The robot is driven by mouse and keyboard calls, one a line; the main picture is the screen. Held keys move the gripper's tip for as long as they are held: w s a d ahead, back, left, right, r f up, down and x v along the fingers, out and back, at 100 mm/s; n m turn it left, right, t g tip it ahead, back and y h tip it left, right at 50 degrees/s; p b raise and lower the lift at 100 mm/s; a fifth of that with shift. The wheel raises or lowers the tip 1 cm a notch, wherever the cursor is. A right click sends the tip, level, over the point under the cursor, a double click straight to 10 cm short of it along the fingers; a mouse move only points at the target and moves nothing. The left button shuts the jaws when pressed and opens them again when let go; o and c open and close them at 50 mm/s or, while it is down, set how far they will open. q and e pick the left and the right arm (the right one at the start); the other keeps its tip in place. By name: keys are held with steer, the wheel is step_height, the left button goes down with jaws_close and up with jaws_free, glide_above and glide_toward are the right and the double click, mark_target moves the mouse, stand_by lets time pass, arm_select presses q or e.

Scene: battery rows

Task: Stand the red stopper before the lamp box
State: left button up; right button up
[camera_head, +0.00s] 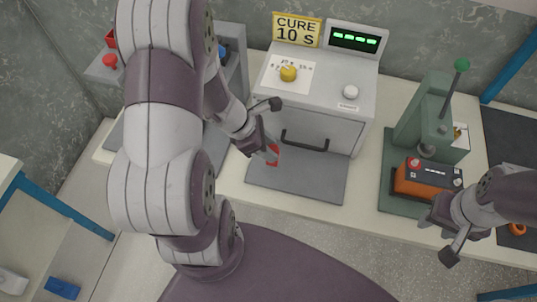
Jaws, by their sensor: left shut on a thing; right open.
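The lamp box (327,68) is a light grey cabinet with a yellow knob, a white button, a dark front handle (303,141) and a green-lit display. A grey mat (310,182) lies before it. My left gripper (270,152) is shut on the red stopper (274,156), at the left part of the mat in front of the box. The stopper is partly hidden by the fingers, and I cannot tell whether it touches the mat. My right gripper (436,235) is open and empty at the right, near the front edge of the bench.
A green press (420,115) with a lever stands right of the lamp box, with an orange and black battery (428,179) on its base. A yellow "CURE 10 S" sign (297,30) stands behind the box. A grey rack (105,72) with red pieces stands at the left, partly behind my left arm.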

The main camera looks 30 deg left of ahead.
arm_select(q)
step_height(320, 180, down, 4)
steer(key=shift+s+r+b, duration=0.1)
steer(key=shift+b, duration=0.5)
steer(key=shift+w+f, duration=0.2)
steer(key=shift+s+f, duration=0.15)
steer(key=shift+f, duration=0.05)
steer(key=o, duration=1)
steer(key=shift+r, duration=0.1)
